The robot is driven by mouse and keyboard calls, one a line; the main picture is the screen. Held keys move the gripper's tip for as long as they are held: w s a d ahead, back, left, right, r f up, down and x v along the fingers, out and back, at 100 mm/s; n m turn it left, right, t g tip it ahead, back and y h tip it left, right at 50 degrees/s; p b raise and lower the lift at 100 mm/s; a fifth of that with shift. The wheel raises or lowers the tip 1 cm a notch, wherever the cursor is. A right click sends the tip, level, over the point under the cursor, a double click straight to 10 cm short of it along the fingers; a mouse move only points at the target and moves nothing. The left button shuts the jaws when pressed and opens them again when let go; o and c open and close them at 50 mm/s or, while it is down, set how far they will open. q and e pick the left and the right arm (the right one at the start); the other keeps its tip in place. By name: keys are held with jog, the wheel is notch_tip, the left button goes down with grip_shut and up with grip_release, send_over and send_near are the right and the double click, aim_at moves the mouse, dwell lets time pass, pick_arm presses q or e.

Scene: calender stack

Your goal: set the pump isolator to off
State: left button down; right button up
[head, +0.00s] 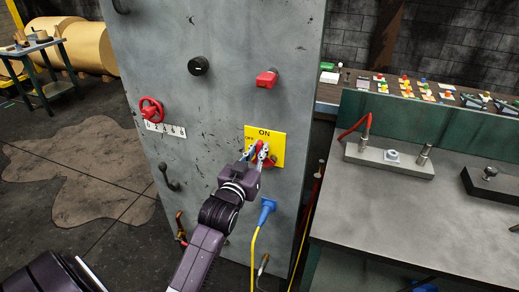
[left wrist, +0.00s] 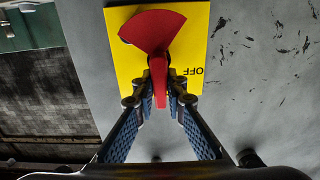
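The pump isolator is a yellow plate (head: 279,146) on the tall grey panel, marked ON at the top and OFF at the left. Its red handle (left wrist: 158,75) shows in the left wrist view, where the plate (left wrist: 128,66) appears upside down. The handle's narrow end lies toward the ON side, and its wide fan-shaped end lies opposite. My left gripper (head: 259,152) is at the plate, with its fingers (left wrist: 160,100) on both sides of the narrow end, apparently closed on it. The gripper hides part of the handle in the head view. My right gripper is not in view.
The panel also carries a red handwheel (head: 151,109), a black knob (head: 198,66), a red knob (head: 267,78) and a blue plug (head: 267,211) with a yellow cable below the isolator. A grey workbench (head: 440,215) stands close on the right.

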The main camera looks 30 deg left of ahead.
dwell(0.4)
pick_arm(q)
jog(key=n+p, duration=0.1)
jog(key=n, duration=0.1)
jog(key=n+p, duration=0.1)
jog(key=n, duration=0.1)
jog(key=shift+s+a+p, duration=0.1)
jog(key=shift+a+p, duration=0.3)
jog(key=shift+s+a+f+n+p, duration=0.1)
jog(key=shift+a+f+n+p, duration=0.3)
jog(key=shift+n, duration=1.95)
jog(key=shift+s+a+f+n+p, duration=0.15)
jog(key=shift+f+n+p, duration=0.4)
jog(key=shift+n, duration=1.75)
jog(key=shift+w+a+f+n+p, duration=0.2)
jog(key=shift+n+p, duration=0.5)
jog(key=shift+n, duration=1.65)
jog(key=shift+s, duration=0.15)
